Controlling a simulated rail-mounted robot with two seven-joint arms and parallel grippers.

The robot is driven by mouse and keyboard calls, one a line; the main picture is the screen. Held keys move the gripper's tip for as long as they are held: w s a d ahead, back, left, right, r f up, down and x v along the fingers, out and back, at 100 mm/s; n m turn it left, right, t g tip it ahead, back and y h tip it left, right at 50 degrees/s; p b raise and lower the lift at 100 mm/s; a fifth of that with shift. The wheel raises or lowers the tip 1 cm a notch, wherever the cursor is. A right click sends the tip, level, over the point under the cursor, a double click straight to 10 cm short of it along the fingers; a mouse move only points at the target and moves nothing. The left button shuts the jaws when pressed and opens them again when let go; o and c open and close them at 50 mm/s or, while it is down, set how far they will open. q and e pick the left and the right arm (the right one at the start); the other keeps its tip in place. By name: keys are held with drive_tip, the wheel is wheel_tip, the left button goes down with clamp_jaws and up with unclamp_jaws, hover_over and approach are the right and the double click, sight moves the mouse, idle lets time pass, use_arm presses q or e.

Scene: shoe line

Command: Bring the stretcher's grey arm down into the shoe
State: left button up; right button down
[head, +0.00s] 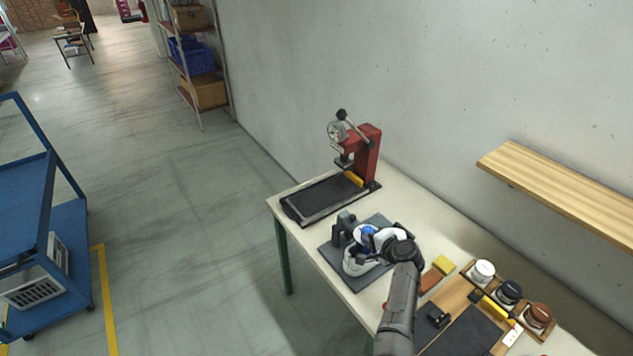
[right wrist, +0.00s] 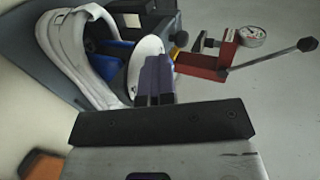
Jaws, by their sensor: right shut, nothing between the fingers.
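The white shoe (head: 354,266) sits on a dark mat (head: 327,254) on the bench, partly hidden by my right arm. In the right wrist view, the shoe (right wrist: 72,47) has blue parts (right wrist: 117,47) in its opening. The stretcher's dark grey body (head: 344,225) stands at the shoe's far side; its grey arm cannot be clearly told apart from it. My right gripper (head: 369,239) is over the shoe. Its fingers (right wrist: 154,80) are shut and empty, close by the shoe's opening; contact cannot be told. My left gripper is not in view.
A red press (head: 368,155) with a black pad (head: 322,197) stands farther back on the bench (head: 421,210). At right are a yellow block (head: 443,264), several round tins and a wooden board (head: 449,303). A wooden shelf (head: 565,187) juts from the wall.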

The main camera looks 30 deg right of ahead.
drive_tip(key=shift+s+d+f+g, duration=0.1)
drive_tip(key=shift+s+f, duration=0.15)
drive_tip(key=shift+f, duration=0.3)
drive_tip(key=shift+s+f+g, duration=0.1)
drive_tip(key=shift+s+f, duration=0.2)
drive_tip(key=shift+f, duration=0.25)
drive_tip(key=shift+s+d+f+g, duration=0.1)
drive_tip(key=shift+s+f, duration=0.15)
drive_tip(key=shift+f, duration=0.3)
wheel_tip(320, 180, up, 7)
drive_tip(key=p, duration=0.6)
drive_tip(key=f+b+v, duration=0.1)
drive_tip(key=b+v, duration=0.1)
drive_tip(key=v, duration=0.6)
drive_tip(key=shift+s, duration=0.55)
drive_tip(key=shift+a, duration=0.1)
drive_tip(key=shift+n, duration=0.3)
